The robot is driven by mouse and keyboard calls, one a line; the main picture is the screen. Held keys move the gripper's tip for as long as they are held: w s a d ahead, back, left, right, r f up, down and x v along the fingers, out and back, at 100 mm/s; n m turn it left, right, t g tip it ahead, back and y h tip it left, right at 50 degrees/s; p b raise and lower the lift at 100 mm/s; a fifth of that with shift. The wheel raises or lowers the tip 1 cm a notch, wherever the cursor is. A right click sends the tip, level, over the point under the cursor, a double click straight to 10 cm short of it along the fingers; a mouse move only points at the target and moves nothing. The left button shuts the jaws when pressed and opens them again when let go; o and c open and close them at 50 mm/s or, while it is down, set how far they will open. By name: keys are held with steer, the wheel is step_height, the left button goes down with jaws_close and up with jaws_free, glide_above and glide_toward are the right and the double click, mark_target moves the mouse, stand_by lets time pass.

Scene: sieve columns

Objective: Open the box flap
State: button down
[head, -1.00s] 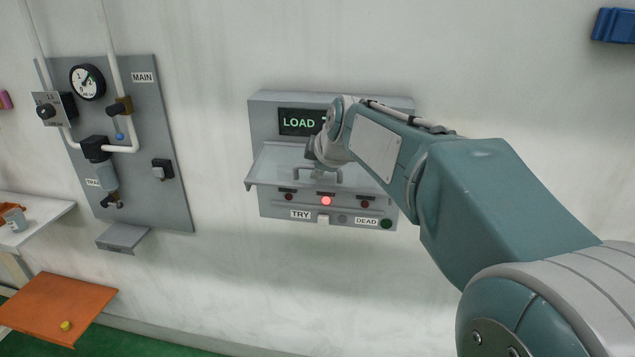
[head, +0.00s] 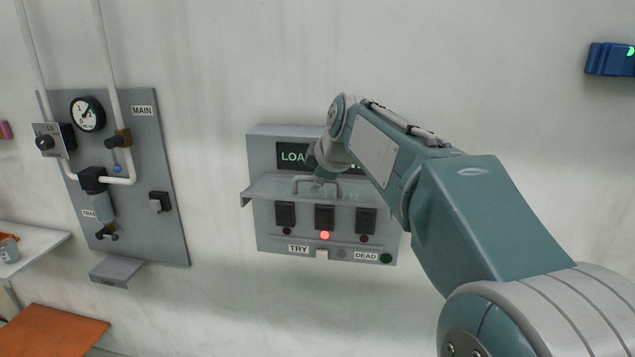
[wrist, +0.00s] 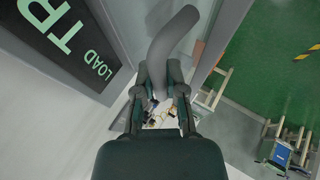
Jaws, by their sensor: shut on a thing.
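The grey box (head: 262,152) hangs on the wall with a dark display with green letters on its upper part. Its flap (head: 262,190) is a pale sheet across the middle of the box, raised and sticking out, with three dark switches (head: 285,214) visible below it. My gripper (head: 318,180) is at the flap's handle (head: 298,181), partly hidden behind my wrist. In the wrist view, the two fingers (wrist: 160,75) are shut on the thick grey handle bar (wrist: 172,38).
A red lamp (head: 324,235) glows below the middle switch, above labels TRY and DEAD. A pipe panel (head: 135,190) with a gauge stands left. A blue device (head: 610,59) is on the wall at right. The wall below the box is clear.

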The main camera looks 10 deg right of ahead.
steer(key=c, duration=0.7)
jaws_free()
steer(key=shift+a, duration=0.1)
steer(key=v, duration=1.1)
steer(key=shift+s+r, duration=0.2)
steer(key=shift+r, duration=0.15)
steer(key=s+d+f+m+h, duration=0.1)
steer(key=s+f+m, duration=0.4)
steer(key=s+f, duration=0.3)
steer(key=s+d+f+m+g, duration=0.1)
steer(key=s+f+m, duration=0.4)
steer(key=s+f, duration=0.3)
steer(key=s+d+f+m+g+h, duration=0.1)
steer(key=s+d+f+m, duration=0.1)
steer(key=s+f+m, duration=0.3)
steer(key=shift+s+f+m+h, duration=0.15)
steer(key=shift+s+f, duration=0.4)
steer(key=shift+s, duration=0.3)
steer(key=shift+s+f+m+h, duration=0.1)
steer(key=shift+s+f, duration=0.45)
steer(key=shift+s, duration=0.35)
steer(key=shift+s+f+m+h, duration=0.15)
steer(key=shift+s+f, duration=0.4)
steer(key=shift+s, duration=0.3)
